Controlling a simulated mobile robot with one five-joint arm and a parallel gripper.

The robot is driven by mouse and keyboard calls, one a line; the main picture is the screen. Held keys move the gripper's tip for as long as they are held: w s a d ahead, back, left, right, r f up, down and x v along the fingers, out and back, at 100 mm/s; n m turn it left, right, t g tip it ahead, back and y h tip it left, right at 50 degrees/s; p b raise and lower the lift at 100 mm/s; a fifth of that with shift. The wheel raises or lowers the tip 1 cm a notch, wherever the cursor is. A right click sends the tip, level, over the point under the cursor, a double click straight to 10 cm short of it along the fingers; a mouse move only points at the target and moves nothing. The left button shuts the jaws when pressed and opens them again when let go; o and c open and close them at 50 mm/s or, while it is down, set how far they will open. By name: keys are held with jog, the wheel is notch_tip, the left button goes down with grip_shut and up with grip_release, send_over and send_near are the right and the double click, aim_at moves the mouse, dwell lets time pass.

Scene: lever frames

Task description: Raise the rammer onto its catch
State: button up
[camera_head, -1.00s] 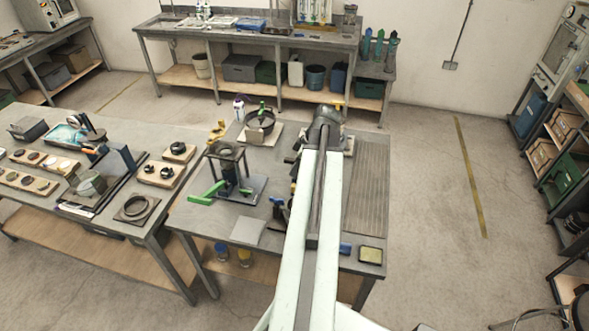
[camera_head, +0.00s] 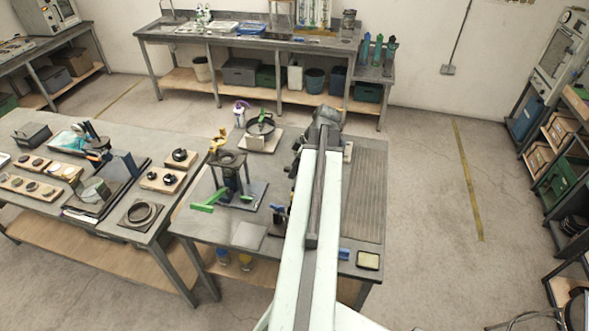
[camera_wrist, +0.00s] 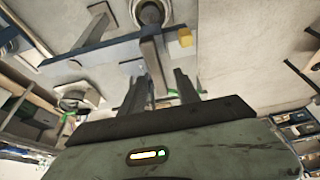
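In the wrist view my gripper (camera_wrist: 160,77) shows two dark fingers spread apart, so it is open. A grey upright bar (camera_wrist: 152,50) shows between and beyond the fingertips, with a dark round part (camera_wrist: 150,12) at its far end and a small yellow block (camera_wrist: 185,37) beside it. This may be the rammer and its catch, but I cannot be sure. I cannot tell whether the fingers touch the bar. In the head view my arm hides the gripper and most of what is before it. A dark stand with green levers (camera_head: 230,180) stands left of my arm.
A yellow-topped tin (camera_head: 368,260) and blue block (camera_head: 344,254) lie at the front right. The ribbed right side of the bench (camera_head: 365,190) is clear.

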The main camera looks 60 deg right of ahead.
jog(key=p+v, duration=0.3)
jog(key=shift+r, duration=0.2)
jog(key=s+d, duration=0.3)
jog(key=s, duration=0.8)
jog(key=shift+s+d+f, duration=0.25)
jog(key=shift+d, duration=0.05)
